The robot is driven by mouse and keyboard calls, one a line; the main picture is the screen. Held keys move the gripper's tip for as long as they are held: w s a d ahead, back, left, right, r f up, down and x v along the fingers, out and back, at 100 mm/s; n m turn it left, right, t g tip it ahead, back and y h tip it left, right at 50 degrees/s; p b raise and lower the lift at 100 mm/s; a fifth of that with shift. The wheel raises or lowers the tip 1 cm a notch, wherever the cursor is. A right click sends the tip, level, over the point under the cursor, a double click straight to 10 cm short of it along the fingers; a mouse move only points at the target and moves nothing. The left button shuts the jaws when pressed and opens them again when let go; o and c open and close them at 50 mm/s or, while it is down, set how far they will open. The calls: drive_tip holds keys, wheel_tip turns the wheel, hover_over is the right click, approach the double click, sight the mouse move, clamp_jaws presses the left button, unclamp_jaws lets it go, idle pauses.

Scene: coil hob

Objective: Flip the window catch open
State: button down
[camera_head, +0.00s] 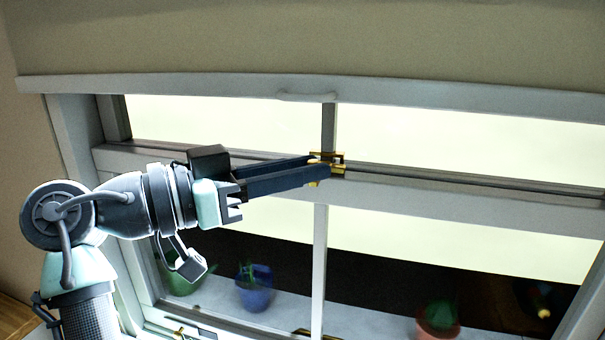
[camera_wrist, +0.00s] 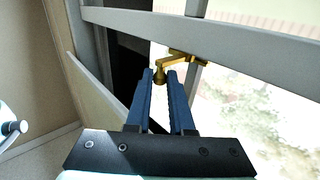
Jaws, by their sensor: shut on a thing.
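The brass window catch (camera_head: 338,169) sits on the meeting rail of the sash window, just by the central upright. My gripper (camera_head: 318,172) reaches in from the left, with its long dark fingers ending at the catch. In the wrist view the catch (camera_wrist: 185,56) has a plate on the rail and a lever with a knob. The knob (camera_wrist: 160,75) lies between the tips of my gripper (camera_wrist: 160,76), which is shut on it. In the head view the fingertips hide part of the catch.
A blind (camera_head: 420,45) hangs above, its bottom bar (camera_head: 450,95) crossing over the window. The window rail (camera_head: 460,200) runs on to the right, clear of objects. A blue pot (camera_head: 255,291) and an orange pot (camera_head: 437,325) with plants show beyond the lower panes.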

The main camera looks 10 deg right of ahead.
drive_tip(key=shift+f, duration=0.15)
drive_tip(key=c, duration=1.1)
unclamp_jaws()
drive_tip(key=shift+w+d, duration=0.1)
drive_tip(key=b+v, duration=0.4)
drive_tip(key=v, duration=0.9)
drive_tip(key=shift+w, duration=0.1)
